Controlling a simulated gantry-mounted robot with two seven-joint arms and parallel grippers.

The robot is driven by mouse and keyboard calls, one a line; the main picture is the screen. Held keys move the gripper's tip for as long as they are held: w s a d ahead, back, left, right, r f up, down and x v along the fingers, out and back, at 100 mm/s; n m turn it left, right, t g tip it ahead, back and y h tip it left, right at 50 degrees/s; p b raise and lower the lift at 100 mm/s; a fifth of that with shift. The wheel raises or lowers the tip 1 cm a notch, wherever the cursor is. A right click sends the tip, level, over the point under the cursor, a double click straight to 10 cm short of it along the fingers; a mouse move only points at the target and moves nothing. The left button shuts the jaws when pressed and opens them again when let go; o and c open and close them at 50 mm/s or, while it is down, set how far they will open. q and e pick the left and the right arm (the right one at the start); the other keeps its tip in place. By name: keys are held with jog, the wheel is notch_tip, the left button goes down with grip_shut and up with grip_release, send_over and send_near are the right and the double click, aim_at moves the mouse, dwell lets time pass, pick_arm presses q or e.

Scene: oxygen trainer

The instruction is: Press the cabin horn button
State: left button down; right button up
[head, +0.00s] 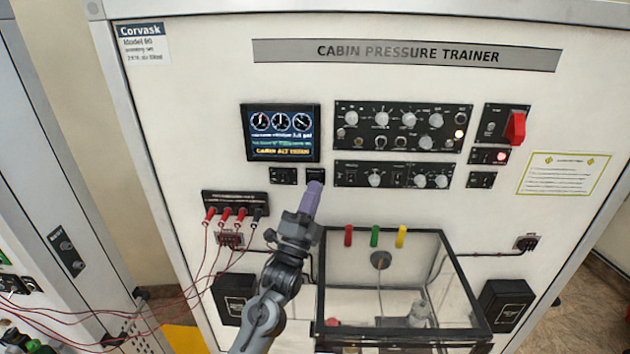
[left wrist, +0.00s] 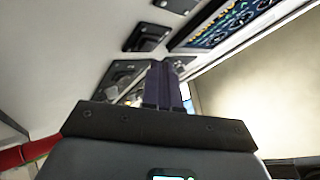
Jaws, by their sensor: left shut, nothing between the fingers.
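My left gripper (head: 315,187) is shut and empty. Its purple-grey fingers reach up to a small black panel (head: 315,175) below the right end of the display, covering its lower part. I cannot tell whether the tips touch it. A second small black panel (head: 283,176) sits just to its left. The labels on both are too small to read, so I cannot tell which carries the cabin horn button. In the left wrist view the closed fingers (left wrist: 165,88) point at the panel face and hide part of it. My right gripper is not in view.
The display (head: 282,132) with round gauges is above the fingers. Black knob panels (head: 402,128) and a red lever (head: 516,127) are to the right. Red leads (head: 225,214) plug in at the lower left. A clear-sided box (head: 449,262) juts out at the lower right.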

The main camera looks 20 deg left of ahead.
pick_arm(q)
jog(key=shift+w, duration=0.1)
dwell(0.6)
jog(key=shift+w+a+b, duration=0.1)
jog(key=shift+w+b, duration=0.2)
jog(key=shift+w+a+b, duration=0.15)
jog(key=shift+w+b, duration=0.15)
jog(key=shift+w, duration=0.15)
dwell(0.7)
jog(key=shift+s+y, duration=0.15)
jog(key=shift+y, duration=0.15)
jog(key=shift+s+d+p, duration=0.2)
jog(key=shift+s+p, duration=0.2)
jog(key=shift+s, duration=0.3)
jog(key=shift+s+d+p, duration=0.25)
jog(key=shift+s+p, duration=0.1)
jog(key=shift+s, duration=0.45)
jog(key=shift+s+d+p, duration=0.3)
jog(key=shift+s+p, duration=0.05)
jog(key=shift+s, duration=0.45)
jog(key=shift+s+d+p, duration=0.25)
jog(key=shift+s+p, duration=0.1)
jog(key=shift+s, duration=0.45)
